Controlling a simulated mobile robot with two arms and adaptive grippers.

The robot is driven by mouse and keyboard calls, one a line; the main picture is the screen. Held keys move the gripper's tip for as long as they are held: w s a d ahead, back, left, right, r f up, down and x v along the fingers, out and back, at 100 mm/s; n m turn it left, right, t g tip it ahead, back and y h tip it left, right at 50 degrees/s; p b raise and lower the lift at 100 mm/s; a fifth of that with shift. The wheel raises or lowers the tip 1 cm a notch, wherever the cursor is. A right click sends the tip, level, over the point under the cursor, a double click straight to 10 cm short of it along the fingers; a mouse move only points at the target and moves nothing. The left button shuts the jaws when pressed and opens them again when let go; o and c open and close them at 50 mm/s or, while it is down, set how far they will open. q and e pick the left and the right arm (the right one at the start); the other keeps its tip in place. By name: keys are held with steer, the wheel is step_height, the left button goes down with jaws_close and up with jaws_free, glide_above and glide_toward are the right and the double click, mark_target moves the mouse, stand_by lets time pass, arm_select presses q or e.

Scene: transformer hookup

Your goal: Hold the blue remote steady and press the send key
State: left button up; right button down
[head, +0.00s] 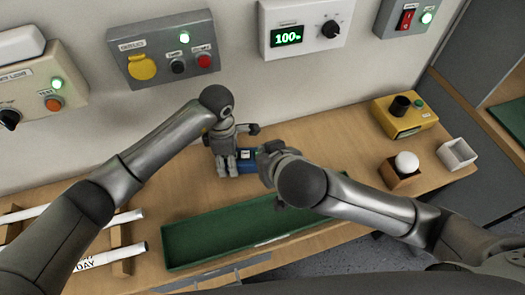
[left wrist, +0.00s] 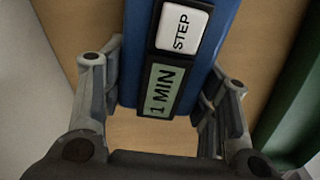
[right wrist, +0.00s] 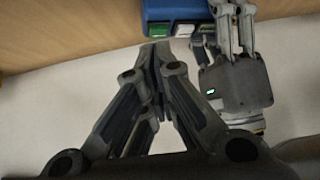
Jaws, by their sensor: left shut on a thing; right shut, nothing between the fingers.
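The blue remote (head: 246,161) is on the wooden bench against the wall. My left gripper (head: 226,158) is shut on it, and in the left wrist view the fingers flank the remote (left wrist: 134,50). There it shows a white STEP key (left wrist: 181,29) and a display (left wrist: 162,90) reading "1 MIN". In the right wrist view a green key (right wrist: 158,30) sits beside the white key; its label is not readable. My right gripper (right wrist: 155,52) is shut and empty, its tips just in front of the green key; I cannot tell whether they touch.
A green tray (head: 167,249) lies in front along the bench edge. White rolls (head: 115,257) rest on a wooden rack at left. A yellow box (head: 403,122), a white ball (head: 407,161) in a holder and a small white bin (head: 470,151) stand at right. Control boxes line the wall.

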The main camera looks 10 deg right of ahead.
steer(key=shift+v, duration=1.4)
arm_select(q)
steer(key=shift+a+f, duration=0.1)
arm_select(e)
steer(key=shift+w+a+r, duration=0.1)
arm_select(q)
steer(key=o, duration=1.2)
